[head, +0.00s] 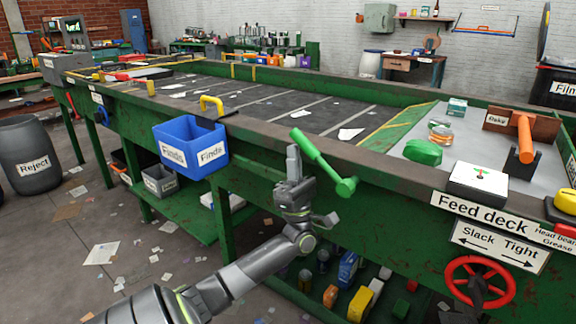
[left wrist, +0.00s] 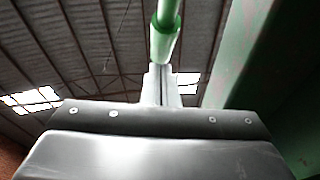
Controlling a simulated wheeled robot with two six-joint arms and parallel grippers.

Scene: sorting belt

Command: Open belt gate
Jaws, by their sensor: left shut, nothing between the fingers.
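A green lever (head: 322,160) is mounted on the front side of the green belt frame (head: 380,185). Its round pivot end is at lower right and its thicker grip slants to upper left. My left gripper (head: 293,153) points up just left of and below the lever's grip, its fingers shut and empty. In the left wrist view the shut fingers (left wrist: 161,84) stand just below the end of the green lever (left wrist: 165,38). I cannot tell whether they touch it. No separate gate panel can be made out. My right gripper is not in view.
A blue "Finds" bin (head: 190,146) hangs on the frame left of my gripper. The feed deck (head: 460,150) with several items lies at right, above a red handwheel (head: 480,282). The dark belt (head: 270,98) carries paper scraps. A grey "Reject" barrel (head: 28,155) stands far left.

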